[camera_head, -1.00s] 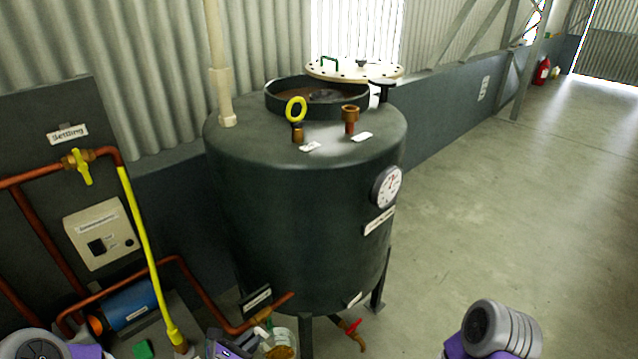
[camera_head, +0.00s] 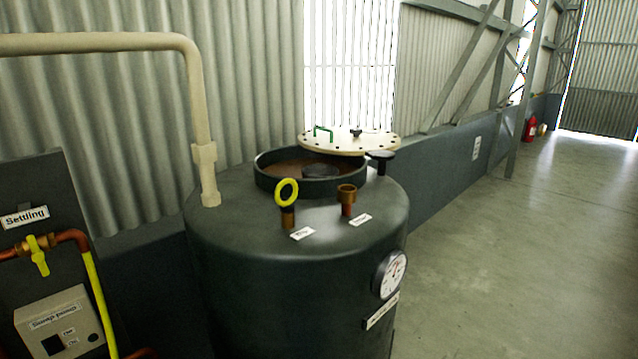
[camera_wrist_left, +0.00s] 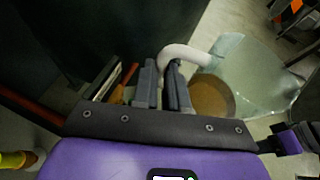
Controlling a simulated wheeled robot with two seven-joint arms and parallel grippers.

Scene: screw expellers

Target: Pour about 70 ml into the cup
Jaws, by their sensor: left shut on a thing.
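In the left wrist view, my left gripper (camera_wrist_left: 163,88) is shut on the pale curved handle (camera_wrist_left: 188,52) of a clear glass jug (camera_wrist_left: 248,72). Brown liquid (camera_wrist_left: 211,97) shows inside the jug. I cannot tell how far the jug is tilted. No separate cup can be made out in the present views. In the head view, a dark tank (camera_head: 290,290) stands in the middle, with its round top hatch open.
The pale hatch lid (camera_head: 350,141) lies behind the opening. A yellow ring (camera_head: 287,192) and a brass fitting (camera_head: 347,200) stand up from the tank top. A gauge (camera_head: 391,274) is on its right side. Pipes and a control box (camera_head: 60,322) are at left. Open floor lies right.

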